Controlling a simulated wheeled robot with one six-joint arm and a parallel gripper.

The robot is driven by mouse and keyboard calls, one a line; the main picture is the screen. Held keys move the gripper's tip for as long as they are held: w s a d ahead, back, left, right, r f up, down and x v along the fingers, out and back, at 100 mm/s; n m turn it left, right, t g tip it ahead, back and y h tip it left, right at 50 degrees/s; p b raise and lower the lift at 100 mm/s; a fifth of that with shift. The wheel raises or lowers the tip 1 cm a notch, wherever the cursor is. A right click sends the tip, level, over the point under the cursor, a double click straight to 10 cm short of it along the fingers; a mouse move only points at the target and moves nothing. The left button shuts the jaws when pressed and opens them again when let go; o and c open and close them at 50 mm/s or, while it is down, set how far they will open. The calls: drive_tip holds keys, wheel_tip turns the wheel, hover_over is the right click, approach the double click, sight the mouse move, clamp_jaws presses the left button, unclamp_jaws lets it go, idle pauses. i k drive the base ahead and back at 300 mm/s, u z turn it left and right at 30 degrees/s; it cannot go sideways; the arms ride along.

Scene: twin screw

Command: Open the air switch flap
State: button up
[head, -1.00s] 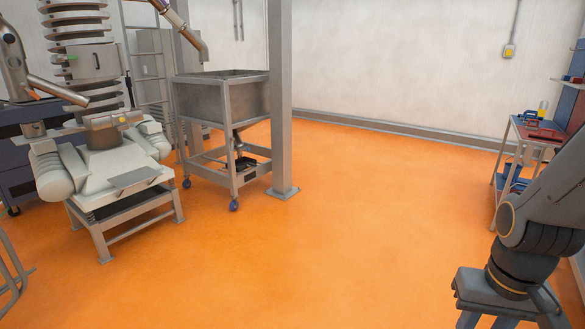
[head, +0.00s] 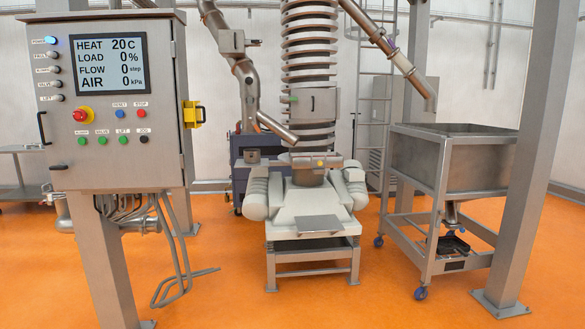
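A grey control cabinet (head: 84,150) stands at the left on a post. A yellow fitting with dark parts (head: 193,114) is mounted on the cabinet's right side. It may be the air switch, but I see it only edge-on and cannot tell where its flap is or whether it is open. The cabinet's display (head: 110,62) reads HEAT 20 C, LOAD 0 %, FLOW 0 step and AIR 0 kPa. My gripper is not in view.
The machine with a ribbed column (head: 312,60) stands in the middle on a low stand. A wheeled steel hopper (head: 450,160) and a thick post (head: 535,150) stand at the right. Bent pipes (head: 172,270) reach the floor below the cabinet. The orange floor (head: 390,300) in front is clear.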

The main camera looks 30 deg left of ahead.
sight(192, 113)
drive_tip(key=u, duration=0.75)
drive_tip(key=i, duration=1.2)
drive_tip(key=u, duration=1.3)
drive_tip(key=i, duration=0.45)
drive_tip(key=u, duration=0.25)
drive_tip(key=k, duration=0.45)
drive_tip(key=z, duration=0.4)
drive_tip(key=i, duration=1.25)
drive_tip(key=u, duration=0.15)
